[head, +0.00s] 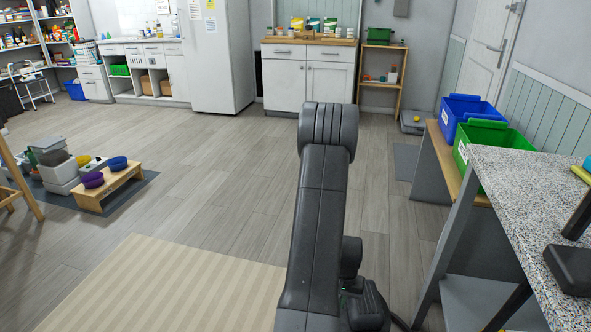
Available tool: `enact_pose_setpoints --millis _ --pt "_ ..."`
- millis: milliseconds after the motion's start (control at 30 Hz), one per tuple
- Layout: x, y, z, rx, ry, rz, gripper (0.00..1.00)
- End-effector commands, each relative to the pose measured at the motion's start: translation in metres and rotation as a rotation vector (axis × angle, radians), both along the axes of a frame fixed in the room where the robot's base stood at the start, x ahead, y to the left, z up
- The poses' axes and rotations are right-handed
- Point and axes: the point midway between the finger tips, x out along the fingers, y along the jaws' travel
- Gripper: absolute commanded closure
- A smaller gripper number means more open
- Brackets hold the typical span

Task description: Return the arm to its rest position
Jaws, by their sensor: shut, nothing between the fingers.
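My dark grey arm (322,220) stands in the middle of the head view, from the bottom edge up to a rounded joint (328,128) at its top. The upper link is seen from behind, with a smaller joint and a small green light low on its right side. My gripper is not visible; the arm's far end is hidden or out of the picture. No object of the place is seen touching the visible arm.
A speckled counter (520,190) stands close on the right, with a blue bin (468,112) and a green bin (490,140) beyond it. A wooden feeding stand (112,188) with bowls is at left. A striped rug (150,285) lies in front; the middle floor is clear.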

Motion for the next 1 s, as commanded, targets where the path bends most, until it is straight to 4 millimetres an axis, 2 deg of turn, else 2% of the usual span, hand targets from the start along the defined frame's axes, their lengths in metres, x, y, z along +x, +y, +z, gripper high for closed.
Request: enact_pose_setpoints --millis 33,200,667,833,1000 --pt "0.003 -0.002 0.009 -0.001 -0.002 -0.008 1.00" --pt "0.009 -0.007 0.020 0.000 0.000 -0.028 1.00" --pt "0.010 -0.009 0.023 0.000 0.001 -0.034 1.00" --pt "0.003 -0.010 0.024 0.004 0.018 -0.038 1.00" --pt "-0.017 -0.013 0.026 0.013 0.059 -0.047 1.00"
